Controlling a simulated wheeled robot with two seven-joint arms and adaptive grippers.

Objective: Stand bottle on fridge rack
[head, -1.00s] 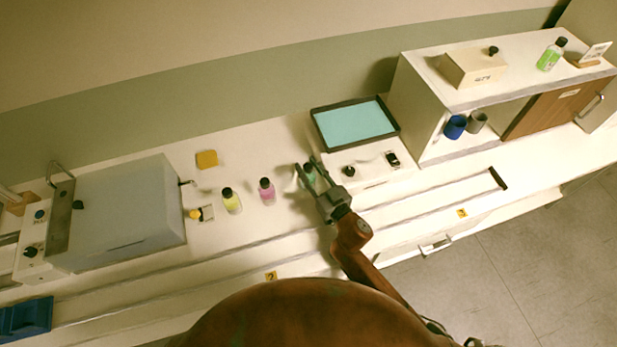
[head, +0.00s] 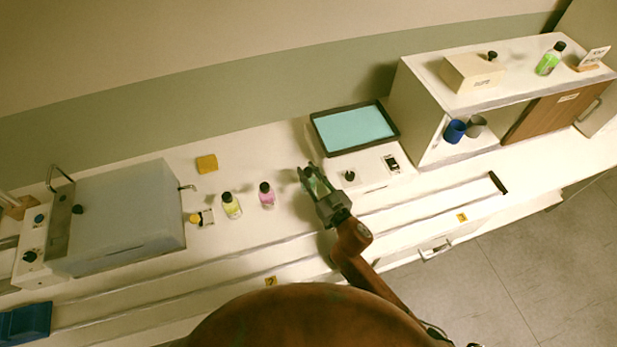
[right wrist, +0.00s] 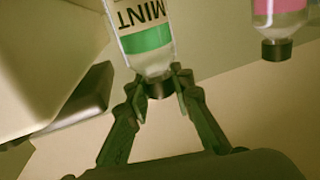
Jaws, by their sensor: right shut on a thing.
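My right gripper (head: 312,177) is over the counter, right of the pink bottle. In the right wrist view its two fingers (right wrist: 160,84) are shut on the black cap of a bottle labelled MINT (right wrist: 148,38), which has a green band. In the head view the gripper mostly hides this bottle. A pink bottle (head: 267,195) and a yellow-green bottle (head: 231,205) stand upright on the counter to the left. The pink one also shows in the right wrist view (right wrist: 280,18). My left gripper is not in view. No fridge rack can be made out for certain.
A box-shaped appliance (head: 125,215) stands at left. A device with a teal top (head: 355,128) is close right of the gripper. A shelf unit (head: 425,110) at right holds blue and grey cups; a green bottle (head: 550,60) is on top. A yellow block (head: 206,163) lies behind.

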